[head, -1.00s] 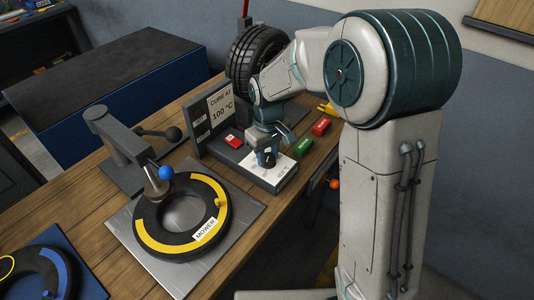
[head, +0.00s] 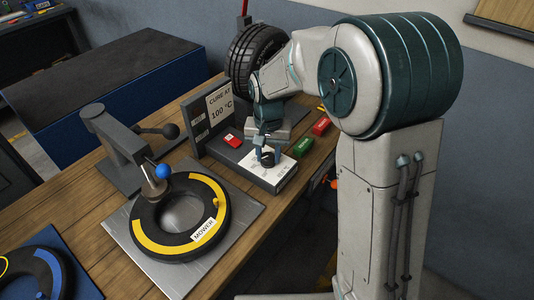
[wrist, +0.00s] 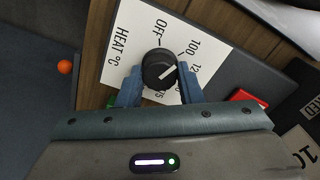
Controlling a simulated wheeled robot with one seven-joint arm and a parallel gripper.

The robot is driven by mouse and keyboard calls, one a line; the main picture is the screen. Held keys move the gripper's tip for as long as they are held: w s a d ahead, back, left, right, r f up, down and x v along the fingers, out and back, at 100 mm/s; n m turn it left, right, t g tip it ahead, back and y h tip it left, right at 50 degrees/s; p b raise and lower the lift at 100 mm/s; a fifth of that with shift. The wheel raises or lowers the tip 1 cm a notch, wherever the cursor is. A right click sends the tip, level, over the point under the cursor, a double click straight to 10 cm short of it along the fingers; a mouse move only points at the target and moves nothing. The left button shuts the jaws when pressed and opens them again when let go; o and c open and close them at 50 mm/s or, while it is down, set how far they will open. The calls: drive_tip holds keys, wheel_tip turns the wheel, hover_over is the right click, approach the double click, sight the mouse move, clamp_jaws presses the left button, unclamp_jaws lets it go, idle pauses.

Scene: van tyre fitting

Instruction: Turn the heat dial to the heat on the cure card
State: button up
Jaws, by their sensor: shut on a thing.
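The cure card (head: 220,103) stands upright on the control box and reads "CURE AT 100 °C". The heat dial (wrist: 158,66) is a round black knob with a white pointer line, on a white "HEAT °C" plate (wrist: 125,50) marked OFF, 100 and a partly hidden number starting with 12. The pointer slants up and right, roughly toward 100; its exact alignment is hard to tell. My gripper (wrist: 160,72) is shut on the dial, one blue finger on each side. In the head view my gripper (head: 268,150) is over the plate and partly hides the dial.
A red switch (head: 233,141) sits on the control box left of the dial. Green (head: 303,146) and red (head: 321,127) blocks lie to the right. A tyre (head: 255,55) stands behind. A mower tyre (head: 180,215) lies on a metal plate under a clamp at the front left.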

sight(268, 156)
drive_tip(key=shift+m, duration=1)
drive_tip(key=shift+r, duration=0.1)
drive_tip(key=o, duration=1)
wheel_tip(268, 156, up, 14)
drive_tip(key=shift+f, duration=0.15)
